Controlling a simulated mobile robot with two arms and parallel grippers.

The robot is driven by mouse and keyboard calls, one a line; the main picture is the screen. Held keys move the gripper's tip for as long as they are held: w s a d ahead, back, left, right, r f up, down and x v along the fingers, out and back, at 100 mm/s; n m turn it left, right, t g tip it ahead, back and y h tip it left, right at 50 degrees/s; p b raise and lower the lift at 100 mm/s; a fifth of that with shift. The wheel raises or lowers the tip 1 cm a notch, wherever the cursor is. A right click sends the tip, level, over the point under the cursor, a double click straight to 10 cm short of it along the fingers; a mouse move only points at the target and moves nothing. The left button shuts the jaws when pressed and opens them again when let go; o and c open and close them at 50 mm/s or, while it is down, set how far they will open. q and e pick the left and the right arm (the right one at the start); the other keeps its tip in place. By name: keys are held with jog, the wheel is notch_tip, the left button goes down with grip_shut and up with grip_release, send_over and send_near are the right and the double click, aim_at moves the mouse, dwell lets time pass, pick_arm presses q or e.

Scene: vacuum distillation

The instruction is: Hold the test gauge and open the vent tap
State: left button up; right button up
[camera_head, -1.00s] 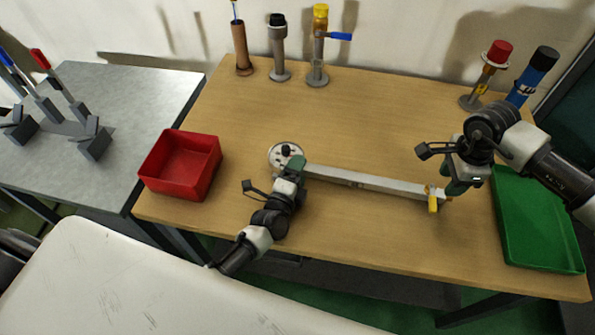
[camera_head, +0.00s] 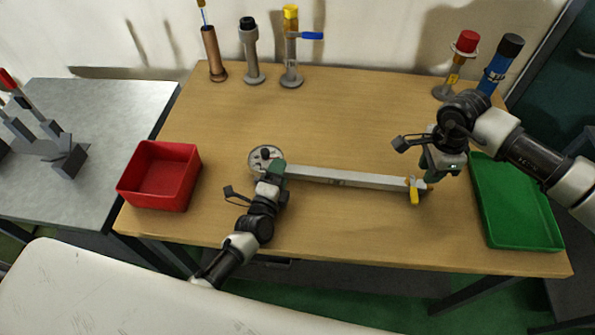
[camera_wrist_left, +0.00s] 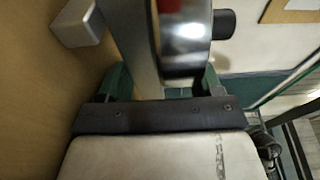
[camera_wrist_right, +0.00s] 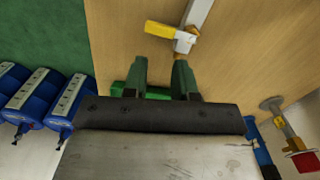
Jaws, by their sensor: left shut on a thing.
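The test gauge (camera_head: 262,156), a round dial with a dark knob, is at the left end of a long grey bar (camera_head: 345,179) on the wooden table. My left gripper (camera_head: 274,174) is shut at the gauge; its shiny case (camera_wrist_left: 185,40) fills the space before the fingers in the left wrist view. The vent tap, with a yellow lever (camera_head: 414,193), is at the bar's right end. My right gripper (camera_head: 432,172) is open and empty, just right of the tap. In the right wrist view the yellow lever (camera_wrist_right: 158,30) lies beyond the parted fingertips (camera_wrist_right: 160,68), apart from them.
A red bin (camera_head: 160,176) stands at the table's left, a green tray (camera_head: 520,225) at its right. Upright fittings stand along the back, including one with a blue lever (camera_head: 311,36) and one with a red cap (camera_head: 466,41). The table's middle behind the bar is clear.

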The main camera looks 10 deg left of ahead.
grip_shut()
jog(key=a+n+h, duration=0.2)
jog(key=a+n, duration=0.3)
jog(key=n, duration=1.2)
jog(key=s+a+n+h, duration=0.1)
jog(key=a+n, duration=0.4)
jog(key=n, duration=1.2)
jog(key=shift+a+r+h, duration=0.3)
jog(key=shift+a+h, duration=0.05)
jog(key=shift+h, duration=0.35)
